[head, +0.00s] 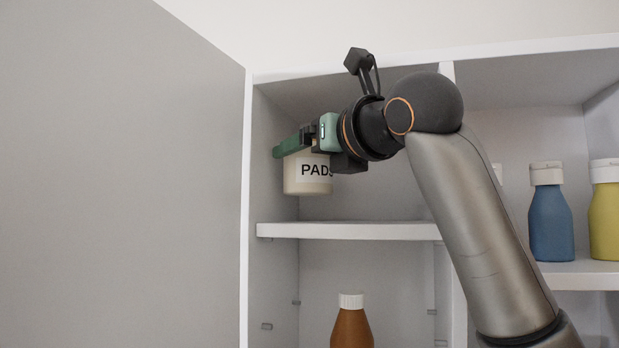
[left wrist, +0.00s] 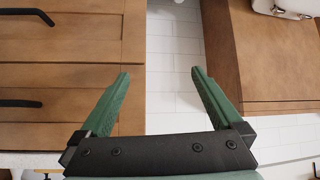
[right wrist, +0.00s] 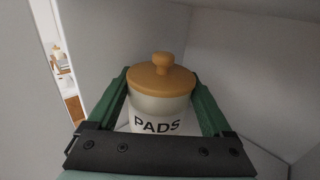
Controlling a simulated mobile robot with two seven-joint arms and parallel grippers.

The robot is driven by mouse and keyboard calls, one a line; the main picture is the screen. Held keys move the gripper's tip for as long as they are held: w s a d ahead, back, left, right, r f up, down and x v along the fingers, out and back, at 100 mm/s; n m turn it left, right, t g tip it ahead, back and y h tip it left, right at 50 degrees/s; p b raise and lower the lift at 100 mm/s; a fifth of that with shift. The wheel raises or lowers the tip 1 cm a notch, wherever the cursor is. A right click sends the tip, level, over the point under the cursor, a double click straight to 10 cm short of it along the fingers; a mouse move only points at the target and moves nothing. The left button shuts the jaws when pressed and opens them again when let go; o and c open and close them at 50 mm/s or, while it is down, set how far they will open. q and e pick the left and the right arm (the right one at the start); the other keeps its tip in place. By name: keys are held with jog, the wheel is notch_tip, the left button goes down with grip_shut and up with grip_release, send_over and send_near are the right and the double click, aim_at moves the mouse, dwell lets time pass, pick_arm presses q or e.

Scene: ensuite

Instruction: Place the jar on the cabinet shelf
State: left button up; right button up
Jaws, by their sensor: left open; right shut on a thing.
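The jar (head: 306,176) is cream with a "PADS" label. The right wrist view shows its wooden lid with a round knob; the jar (right wrist: 160,107) stands between the green fingers there. My right gripper (head: 290,147) is shut on the jar and holds it inside the upper left compartment of the cabinet. The jar's base is a little above the cabinet shelf (head: 345,231), with a gap visible below it. My left gripper (left wrist: 160,80) is open and empty, away from the cabinet, in front of wooden drawers.
A brown bottle (head: 351,325) stands in the compartment below. A blue bottle (head: 550,215) and a yellow bottle (head: 606,215) stand in the right compartment. The grey cabinet door (head: 120,180) is open at left. The visible shelf under the jar is bare.

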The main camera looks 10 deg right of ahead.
aim_at(309, 178)
notch_tip(309, 178, down, 3)
jog(key=shift+r, duration=0.1)
jog(key=shift+w+d+f, duration=0.1)
jog(key=shift+w+f, duration=0.1)
jog(key=shift+f, duration=0.2)
jog(key=shift+f, duration=0.15)
jog(key=o, duration=1.5)
